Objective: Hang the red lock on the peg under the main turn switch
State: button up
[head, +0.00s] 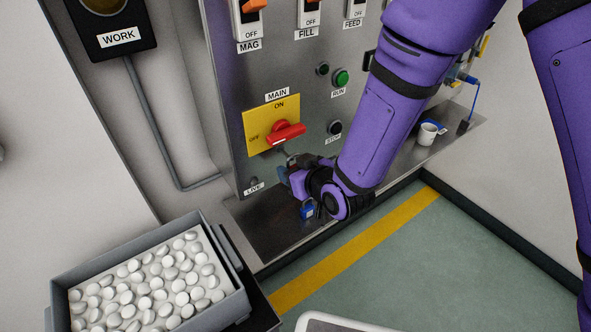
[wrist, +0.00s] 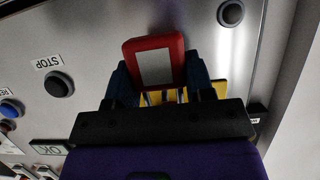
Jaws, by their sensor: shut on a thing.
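The red lock (wrist: 154,64), with a grey label on its face, sits between the two fingers of my gripper (wrist: 160,82) in the wrist view. My gripper is shut on it. In the head view my gripper (head: 287,175) is close to the panel, just below the main turn switch (head: 286,133), a red handle on a yellow plate (head: 258,120). Part of the yellow plate also shows behind the fingers in the wrist view (wrist: 221,91). The lock is hidden in the head view. I cannot make out the peg clearly, or whether the lock touches it.
The STOP button (head: 334,128) is right of the switch and the LIVE lamp (head: 253,182) is lower left. A grey bin (head: 62,284) of white caps stands front left.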

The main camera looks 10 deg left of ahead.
jog(key=shift+w+a, duration=0.45)
jog(key=shift+a, duration=0.05)
dwell(0.6)
jog(key=shift+w+a+f, duration=0.4)
jog(key=shift+a+f, duration=0.1)
dwell(1.1)
jog(key=o, duration=1)
jog(key=shift+f+v, duration=0.2)
jog(key=shift+v, duration=1.1)
jog(key=shift+f+v, duration=0.2)
jog(key=shift+v, duration=1.1)
jog(key=shift+f+v, duration=0.2)
jog(key=shift+v, duration=1.05)
jog(key=shift+s+d, duration=0.2)
